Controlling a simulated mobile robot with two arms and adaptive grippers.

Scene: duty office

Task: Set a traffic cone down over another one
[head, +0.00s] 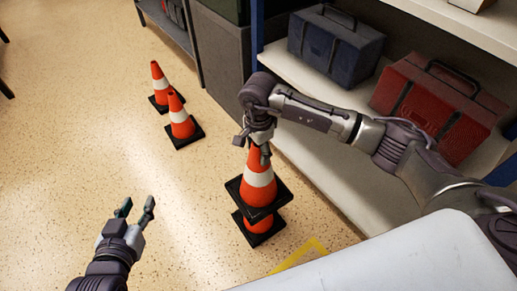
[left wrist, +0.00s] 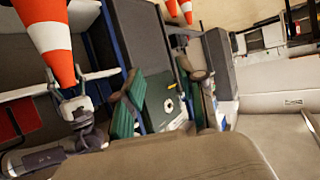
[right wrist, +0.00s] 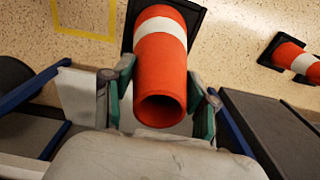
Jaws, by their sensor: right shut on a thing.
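My right gripper (head: 259,146) is shut on the top of an orange and white traffic cone (head: 258,181) with a black square base. The right wrist view shows this held cone (right wrist: 163,65) between the two fingers, its open top toward the camera. The held cone is upright over a lower cone (head: 259,226). Only a short orange part and the black base of the lower cone show; its upper part is hidden. The bases are apart; whether the upper cone rests on it I cannot tell. My left gripper (head: 135,210) is open and empty, to the left.
Two more cones (head: 161,84) (head: 181,121) stand on the floor at the back left. A shelf (head: 316,150) with a blue toolbox (head: 335,45) and a red one (head: 437,103) stands right of the held cone. A yellow floor marking (head: 300,255) lies in front. Floor at left is clear.

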